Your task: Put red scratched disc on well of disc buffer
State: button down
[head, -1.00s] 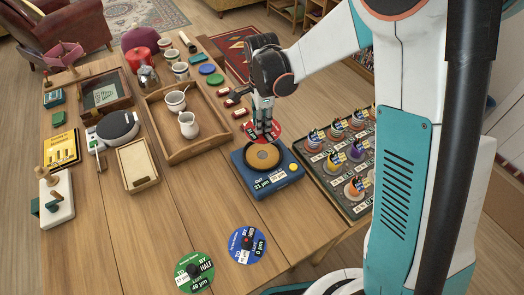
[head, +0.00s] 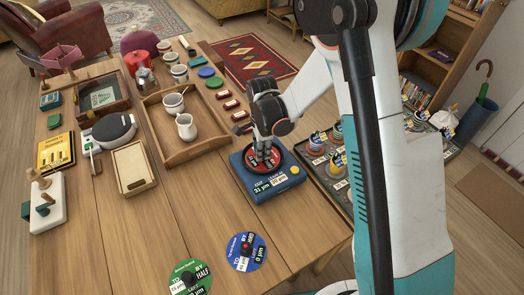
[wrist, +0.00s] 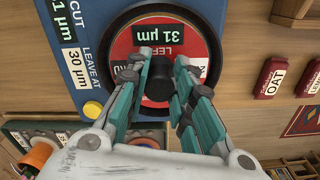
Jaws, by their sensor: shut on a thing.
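The red scratched disc (head: 257,163) lies over the round well of the blue disc buffer (head: 283,181). In the wrist view the red disc (wrist: 182,40) sits inside the well's dark ring, and its label reads 31 µm. My gripper (head: 264,163) points down at the disc's middle. In the wrist view my gripper (wrist: 158,82) is shut on the disc's dark centre knob (wrist: 158,78). Whether the disc rests fully on the well's floor cannot be told. The buffer's front labels read 31 µm and 30 µm.
A green disc (head: 183,282) and a blue disc (head: 240,252) lie on the table in front. A wooden tray (head: 160,128) with cups stands to the left. A rack with several colored items (head: 335,170) stands to the right of the buffer.

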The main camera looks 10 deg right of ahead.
jog(key=shift+f, duration=0.15)
jog(key=c, duration=1.4)
grip_release()
jog(key=shift+o, duration=0.2)
notch_tip(320, 180, up, 13)
jog(key=p, duration=0.4)
jog(key=shift+f, duration=0.15)
